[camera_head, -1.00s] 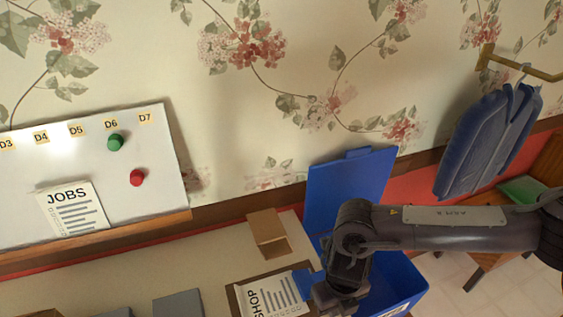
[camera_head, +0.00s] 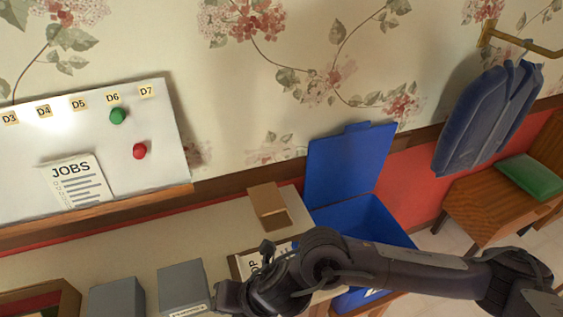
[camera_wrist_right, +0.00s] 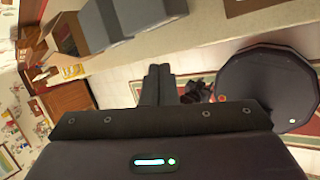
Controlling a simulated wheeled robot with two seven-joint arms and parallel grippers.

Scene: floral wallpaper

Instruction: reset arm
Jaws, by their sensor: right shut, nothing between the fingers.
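My right arm comes in from the right in the head view, low across the front of the table and the blue bin. Its hand end lies near the bottom middle of that view, where the fingertips are hard to make out. In the right wrist view my right gripper (camera_wrist_right: 158,84) has its two fingers together with nothing between them, above the floor beside the table edge. My left gripper is in neither view.
An open blue bin (camera_head: 365,215) stands behind my right arm. Grey boxes (camera_head: 183,284), a small brown box (camera_head: 269,205) and a partly covered clipboard sheet (camera_head: 247,262) are on the table (camera_head: 120,247). A chair with a green cushion (camera_head: 530,176) stands right.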

